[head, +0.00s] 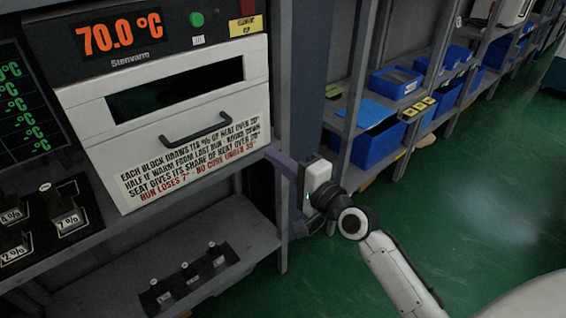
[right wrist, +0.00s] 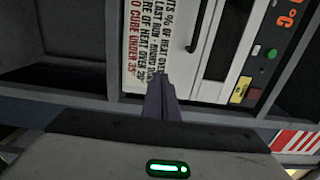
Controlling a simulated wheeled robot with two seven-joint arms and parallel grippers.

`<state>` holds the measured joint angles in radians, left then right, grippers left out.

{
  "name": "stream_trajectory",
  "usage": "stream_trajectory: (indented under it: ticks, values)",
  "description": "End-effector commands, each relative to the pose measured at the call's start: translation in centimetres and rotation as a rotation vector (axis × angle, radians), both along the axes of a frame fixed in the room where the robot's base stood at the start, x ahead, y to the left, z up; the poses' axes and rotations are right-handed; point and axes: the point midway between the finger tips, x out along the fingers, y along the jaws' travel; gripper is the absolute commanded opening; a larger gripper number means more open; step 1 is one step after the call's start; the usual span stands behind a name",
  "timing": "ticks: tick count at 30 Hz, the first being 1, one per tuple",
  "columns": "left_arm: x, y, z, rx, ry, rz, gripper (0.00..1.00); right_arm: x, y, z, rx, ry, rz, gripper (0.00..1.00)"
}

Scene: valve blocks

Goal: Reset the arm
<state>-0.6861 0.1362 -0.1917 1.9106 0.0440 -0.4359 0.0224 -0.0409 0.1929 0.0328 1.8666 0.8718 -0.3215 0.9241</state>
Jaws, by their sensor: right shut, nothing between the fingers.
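My right gripper (head: 272,155) reaches in from the right with its purple fingers closed together and empty. Its fingertips are near the lower right corner of the white oven door (head: 170,115); I cannot tell whether they touch. In the right wrist view the closed fingers (right wrist: 160,97) point at the door's printed text and shelf edge. The oven door is shut, with a dark handle (head: 196,133). The display (head: 118,34) above reads 70.0 °C. My left gripper is not in view.
Labelled blocks (head: 67,220) sit on a dark holder at the left. A rack with several small black pieces (head: 188,277) stands on the lower shelf. Grey shelves with blue bins (head: 380,142) stand at the right. The green floor (head: 480,215) is clear.

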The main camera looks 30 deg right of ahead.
Motion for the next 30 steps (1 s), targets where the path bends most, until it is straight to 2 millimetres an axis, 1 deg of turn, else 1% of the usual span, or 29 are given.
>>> stream_trajectory:
  ticks: [1,3,6,11,14,17,18,20,21,23,24,26,27,30]
  values:
    - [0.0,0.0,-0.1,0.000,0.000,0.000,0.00,-0.8,-0.2,-0.2,-0.001,0.001,0.000,0.00]
    - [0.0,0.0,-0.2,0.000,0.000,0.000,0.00,-1.4,-0.3,-0.1,0.000,0.001,0.000,0.00]
    - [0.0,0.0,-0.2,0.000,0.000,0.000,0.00,-1.9,-0.4,-0.1,0.000,0.001,0.000,0.00]
    - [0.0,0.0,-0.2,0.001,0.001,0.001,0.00,-2.2,-0.4,-0.1,-0.004,0.002,0.000,0.00]
    - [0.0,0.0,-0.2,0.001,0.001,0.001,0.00,-2.7,0.0,-1.7,-0.059,0.025,0.005,0.00]
    - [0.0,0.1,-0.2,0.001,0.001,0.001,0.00,-4.6,1.0,-5.8,-0.217,0.080,0.024,0.00]
    - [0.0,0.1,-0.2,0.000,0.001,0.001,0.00,-5.8,1.6,-8.0,-0.310,0.109,0.042,0.00]
    - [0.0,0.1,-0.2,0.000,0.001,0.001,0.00,-8.1,2.6,-11.8,-0.471,0.157,0.081,0.00]
    - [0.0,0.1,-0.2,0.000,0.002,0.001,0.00,-9.9,3.2,-14.2,-0.585,0.186,0.115,0.00]
    - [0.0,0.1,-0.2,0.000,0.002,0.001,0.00,-12.9,4.2,-17.7,-0.755,0.225,0.177,0.00]
    - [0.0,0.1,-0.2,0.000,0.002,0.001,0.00,-14.9,4.8,-19.9,-0.863,0.247,0.225,0.00]
    - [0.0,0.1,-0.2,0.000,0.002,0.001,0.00,-18.0,5.5,-22.6,-1.016,0.270,0.302,0.00]
    - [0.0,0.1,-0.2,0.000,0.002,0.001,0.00,-20.0,6.0,-24.2,-1.109,0.281,0.355,0.00]
    - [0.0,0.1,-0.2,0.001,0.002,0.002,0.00,-24.2,6.9,-27.1,-1.299,0.294,0.476,0.00]
